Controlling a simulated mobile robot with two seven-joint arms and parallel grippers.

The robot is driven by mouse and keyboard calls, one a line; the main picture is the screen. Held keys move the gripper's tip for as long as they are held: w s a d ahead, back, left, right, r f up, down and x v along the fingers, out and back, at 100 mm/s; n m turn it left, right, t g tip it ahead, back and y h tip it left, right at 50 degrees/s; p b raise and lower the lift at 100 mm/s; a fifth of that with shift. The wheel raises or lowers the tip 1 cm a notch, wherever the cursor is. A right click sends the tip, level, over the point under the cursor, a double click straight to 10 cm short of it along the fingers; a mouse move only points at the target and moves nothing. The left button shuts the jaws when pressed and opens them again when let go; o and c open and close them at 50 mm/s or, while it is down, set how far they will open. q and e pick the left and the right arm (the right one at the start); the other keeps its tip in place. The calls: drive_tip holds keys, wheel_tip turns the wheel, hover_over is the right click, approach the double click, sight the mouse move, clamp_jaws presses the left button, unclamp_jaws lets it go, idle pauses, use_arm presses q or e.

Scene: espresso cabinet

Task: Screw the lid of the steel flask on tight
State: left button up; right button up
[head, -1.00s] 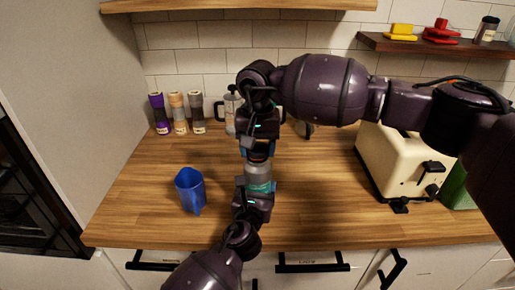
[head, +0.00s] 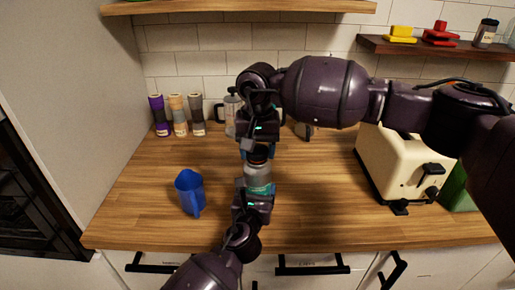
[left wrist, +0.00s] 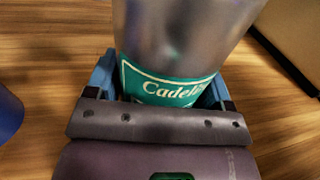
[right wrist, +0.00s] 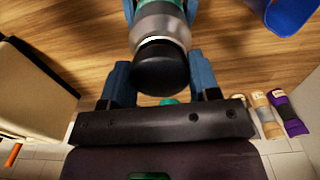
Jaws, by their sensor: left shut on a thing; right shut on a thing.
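The steel flask (head: 258,172) stands upright above the wooden counter, with a silver body, a teal label band and a black lid (right wrist: 160,66) on top. My left gripper (head: 256,190) is shut around the flask's lower body at the label, which reads "Cadel…" in the left wrist view (left wrist: 165,90). My right gripper (head: 258,150) comes from above and behind and is shut on the black lid. In the right wrist view its blue fingers lie on both sides of the lid. The seam between lid and body is too small to judge.
A blue pitcher (head: 190,192) stands left of the flask. Several spice jars (head: 179,115) and a French press (head: 232,112) stand at the back wall. A cream toaster (head: 398,165) is on the right. The counter (head: 315,205) between flask and toaster is clear.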

use_arm(q)
drive_tip(key=shift+s+d+r, duration=0.1)
drive_tip(key=shift+d, duration=0.05)
use_arm(e)
drive_tip(key=shift+d+f, duration=0.1)
drive_tip(key=shift+f, duration=0.85)
idle(0.4)
drive_tip(key=shift+r, duration=0.45)
drive_tip(key=shift+r, duration=0.6)
idle(0.7)
use_arm(q)
drive_tip(key=shift+a, duration=0.2)
use_arm(e)
drive_tip(key=shift+f, duration=0.45)
